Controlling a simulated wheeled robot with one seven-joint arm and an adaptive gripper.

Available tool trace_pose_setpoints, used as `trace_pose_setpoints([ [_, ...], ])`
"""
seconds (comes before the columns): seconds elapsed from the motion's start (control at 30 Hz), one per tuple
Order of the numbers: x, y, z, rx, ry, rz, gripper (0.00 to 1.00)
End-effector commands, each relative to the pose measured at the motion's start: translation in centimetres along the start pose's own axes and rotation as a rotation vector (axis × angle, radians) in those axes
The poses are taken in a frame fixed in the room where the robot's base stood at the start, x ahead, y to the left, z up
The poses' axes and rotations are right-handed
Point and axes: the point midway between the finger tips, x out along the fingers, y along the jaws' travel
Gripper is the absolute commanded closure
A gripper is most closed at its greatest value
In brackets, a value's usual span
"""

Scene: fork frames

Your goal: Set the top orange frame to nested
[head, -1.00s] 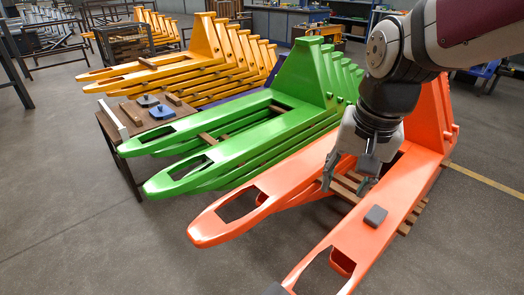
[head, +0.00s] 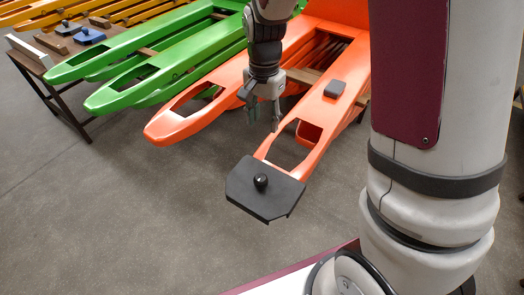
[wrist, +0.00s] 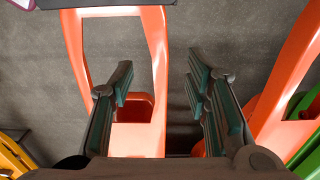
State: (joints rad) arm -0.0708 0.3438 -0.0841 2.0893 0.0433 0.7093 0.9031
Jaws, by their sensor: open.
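The top orange frame (head: 222,95) has two long forks and lies over other orange parts. A black plate with a round knob (head: 265,196) sits at the tip of its right fork. A small dark grey block (head: 334,89) lies further back on that fork. My gripper (head: 263,124) is open and empty, pointing down near the front of the gap between the forks. In the wrist view my gripper (wrist: 160,72) has its left finger over the opening of one fork (wrist: 155,35) and its right finger over the gap. The plate's dark edge (wrist: 100,8) shows at the top.
Green frames (head: 150,75) lie left of the orange ones, with yellow frames (head: 75,12) beyond. A table (head: 28,62) at the far left holds a blue block (head: 90,36) and other small pieces. Wooden spacers (head: 300,76) show under the orange frame. Grey floor is clear in front.

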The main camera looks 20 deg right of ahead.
Motion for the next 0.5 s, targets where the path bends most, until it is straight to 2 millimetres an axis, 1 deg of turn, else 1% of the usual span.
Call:
trace_pose_setpoints([
  [0.03, 1.3, 0.1, 0.1, 0.0, -0.003, 0.004, 0.57],
  [0.3, 6.7, 0.1, 0.1, -0.001, -0.003, 0.004, 0.57],
  [0.5, 9.9, 0.1, 0.1, -0.001, -0.002, 0.002, 0.57],
])
